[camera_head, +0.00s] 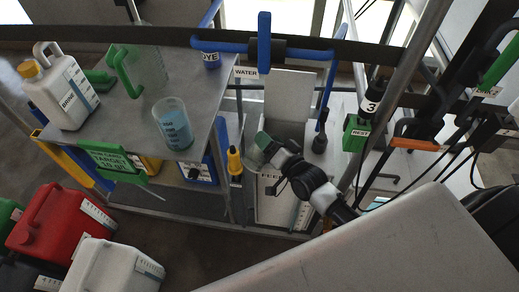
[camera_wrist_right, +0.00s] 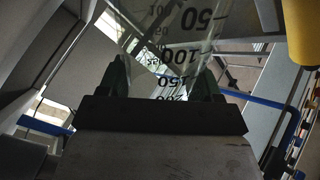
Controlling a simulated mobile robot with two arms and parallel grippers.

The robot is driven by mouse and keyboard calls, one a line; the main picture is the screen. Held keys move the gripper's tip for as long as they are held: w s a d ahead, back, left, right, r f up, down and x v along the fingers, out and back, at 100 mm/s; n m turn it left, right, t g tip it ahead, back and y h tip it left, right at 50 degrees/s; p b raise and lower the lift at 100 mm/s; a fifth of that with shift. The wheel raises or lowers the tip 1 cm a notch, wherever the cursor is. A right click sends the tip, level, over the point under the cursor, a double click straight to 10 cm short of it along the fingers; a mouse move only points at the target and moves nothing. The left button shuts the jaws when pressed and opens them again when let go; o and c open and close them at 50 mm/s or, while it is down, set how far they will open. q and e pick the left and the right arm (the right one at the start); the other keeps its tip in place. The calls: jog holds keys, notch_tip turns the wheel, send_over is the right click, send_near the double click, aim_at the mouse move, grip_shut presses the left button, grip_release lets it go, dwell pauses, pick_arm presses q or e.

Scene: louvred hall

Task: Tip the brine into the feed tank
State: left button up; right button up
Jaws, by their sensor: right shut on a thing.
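The white brine can (camera_head: 62,92), with an orange cap and a handle, stands on the metal bench at the left in the head view. The feed tank (camera_head: 272,205) is a pale box at the centre, partly hidden by my right arm; its label is only partly readable. My right gripper (camera_head: 264,146) is at the tank's opening, shut on a clear graduated beaker (camera_head: 254,157). In the right wrist view the beaker (camera_wrist_right: 178,45) lies between the fingers (camera_wrist_right: 162,80), its printed numbers upside down. I cannot tell whether it holds clear liquid. My left gripper is not in view.
A beaker of blue liquid (camera_head: 174,128) stands near the bench's front edge, above a green sign (camera_head: 112,159). A clear jug with a green handle (camera_head: 122,70) stands behind it. Red (camera_head: 50,220) and white (camera_head: 110,268) cans stand lower left. Blue pipework (camera_head: 235,46) crosses near the tank.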

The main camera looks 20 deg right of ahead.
aim_at(257, 148)
jog(key=shift+a+r+p, duration=0.2)
jog(key=shift+r+p, duration=0.1)
jog(key=shift+p, duration=0.15)
jog(key=a+n+p, duration=0.1)
jog(key=a+r+n+p, duration=0.1)
jog(key=p, duration=0.1)
jog(key=s+a+r+n+p, duration=0.1)
jog(key=shift+a+r+n, duration=0.25)
jog(key=shift+a+n, duration=0.1)
jog(key=shift+n, duration=0.05)
jog(key=shift+a+n+p, duration=0.25)
jog(key=shift+n+p, duration=0.05)
jog(key=shift+s+a+f, duration=0.1)
